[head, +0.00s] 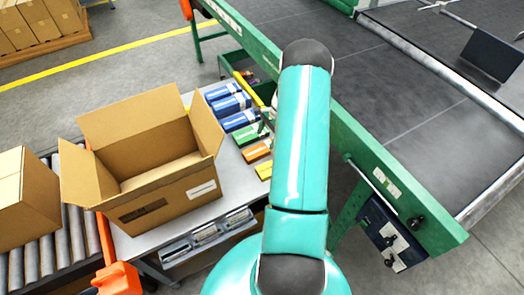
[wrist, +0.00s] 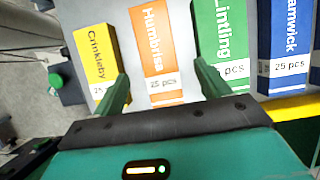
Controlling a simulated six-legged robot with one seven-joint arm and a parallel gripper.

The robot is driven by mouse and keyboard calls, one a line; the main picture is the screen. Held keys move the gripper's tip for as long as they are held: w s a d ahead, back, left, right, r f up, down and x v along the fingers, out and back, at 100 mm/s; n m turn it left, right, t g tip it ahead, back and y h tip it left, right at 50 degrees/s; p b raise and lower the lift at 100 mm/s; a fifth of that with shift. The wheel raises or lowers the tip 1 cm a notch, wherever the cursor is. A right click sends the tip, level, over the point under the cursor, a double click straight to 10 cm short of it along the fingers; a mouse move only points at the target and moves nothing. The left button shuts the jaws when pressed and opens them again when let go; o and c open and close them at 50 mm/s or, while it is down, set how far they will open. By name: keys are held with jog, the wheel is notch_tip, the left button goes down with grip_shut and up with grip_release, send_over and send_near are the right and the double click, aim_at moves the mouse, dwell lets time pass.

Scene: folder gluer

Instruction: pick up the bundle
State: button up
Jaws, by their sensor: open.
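Several bundles lie in a row on a grey table. In the wrist view, an orange bundle marked Humbrisa (wrist: 157,50) lies between the open fingers of my gripper (wrist: 162,70), with no finger closed on it. A yellow bundle marked Crinkleby (wrist: 95,62) is left of it; a green bundle marked Lintling (wrist: 219,40) and a blue bundle (wrist: 283,45) are to the right. The right finger overlaps the green one in the picture. In the head view the orange bundle (head: 257,152) lies left of my arm, which hides most of my gripper. I cannot tell the height of the fingertips above the table.
An open cardboard box (head: 155,195) stands left of the bundles on the table (head: 229,182). A closed carton (head: 22,195) sits on a roller conveyor (head: 75,245) at the left. The green-framed machine with its dark belt (head: 400,85) stands close on the right.

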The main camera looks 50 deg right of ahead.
aim_at(263, 148)
jog(key=x, duration=0.5)
jog(key=shift+s+f, duration=0.1)
jog(key=shift+f, duration=0.35)
jog(key=c, duration=1.1)
